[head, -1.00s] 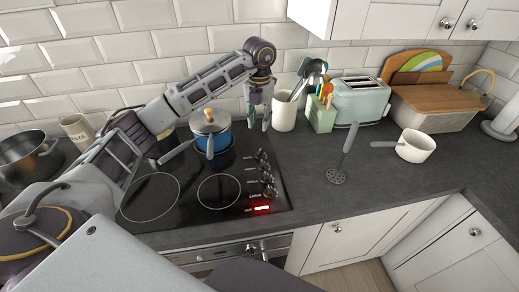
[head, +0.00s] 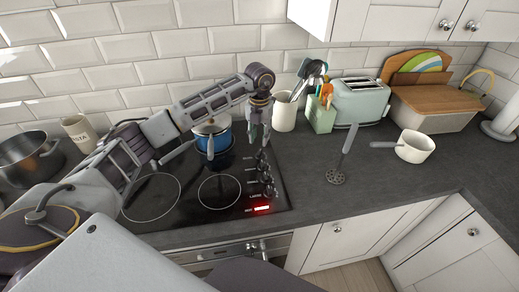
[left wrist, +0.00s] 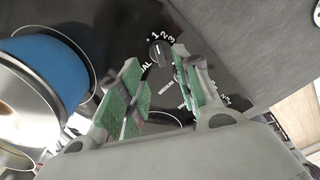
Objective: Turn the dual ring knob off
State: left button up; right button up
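Several dark knobs stand in a row along the right side of the black glass hob (head: 222,214). The knob at the far end of the row (head: 262,156) is nearest my left gripper. In the left wrist view a dark round knob (left wrist: 160,53) with a pale pointer line shows between and beyond the fingertips, beside the figures 1 2 3 and letters ending in "AL"; the rest of that label is hidden. My left gripper (head: 258,141) points down above the far end of the row, open and empty. Its green-padded fingers (left wrist: 152,78) appear apart from the knob. My right gripper is not in view.
A blue pot (head: 222,138) with a lid stands on the back burner, close left of my left gripper. A utensil crock (head: 284,118) stands behind it to the right. A red light (head: 262,208) shows at the hob's front.

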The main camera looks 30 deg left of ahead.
aim_at(260, 152)
pick_arm(q)
jog(key=shift+f+p, duration=0.35)
jog(key=shift+f, duration=3.2)
grip_shut()
